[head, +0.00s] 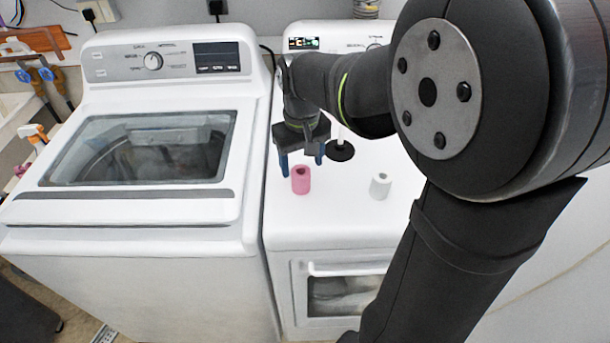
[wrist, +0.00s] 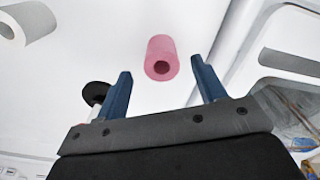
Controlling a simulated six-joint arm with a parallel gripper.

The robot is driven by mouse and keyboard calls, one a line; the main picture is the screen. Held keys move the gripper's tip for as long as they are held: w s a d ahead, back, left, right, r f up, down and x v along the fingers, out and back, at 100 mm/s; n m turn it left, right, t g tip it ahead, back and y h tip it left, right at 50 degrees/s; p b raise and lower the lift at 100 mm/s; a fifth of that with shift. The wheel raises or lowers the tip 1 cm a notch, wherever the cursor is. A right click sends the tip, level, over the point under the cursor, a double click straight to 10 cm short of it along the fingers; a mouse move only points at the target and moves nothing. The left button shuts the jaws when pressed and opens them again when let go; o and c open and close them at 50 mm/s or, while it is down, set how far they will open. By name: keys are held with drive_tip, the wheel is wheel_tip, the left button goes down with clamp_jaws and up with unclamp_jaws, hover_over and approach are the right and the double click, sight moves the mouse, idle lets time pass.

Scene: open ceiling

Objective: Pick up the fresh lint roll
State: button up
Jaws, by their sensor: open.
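A pink roll (head: 301,180) stands upright on the white dryer top (head: 345,222). A white roll (head: 380,186) stands upright to its right. The frames do not mark which roll is the fresh one. My gripper (head: 302,167) is open and empty, its blue fingers pointing down just behind the pink roll. In the wrist view the pink roll (wrist: 161,58) lies ahead of the gap between the fingertips (wrist: 161,68), apart from both. The white roll (wrist: 28,22) is at the upper left there, outside the fingers.
A stand with a round black base (head: 340,151) and white post is right of my gripper; its base also shows beside the left finger in the wrist view (wrist: 96,93). A white washer (head: 135,190) adjoins on the left. The dryer top in front of the rolls is clear.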

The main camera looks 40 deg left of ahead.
sight(301, 177)
drive_tip(key=shift+w+a+f, duration=0.1)
drive_tip(key=shift+a+f, duration=0.05)
drive_tip(key=shift+f, duration=1.35)
drive_tip(key=shift+a+f, duration=0.1)
drive_tip(key=shift+f, duration=1.4)
drive_tip(key=c, duration=1)
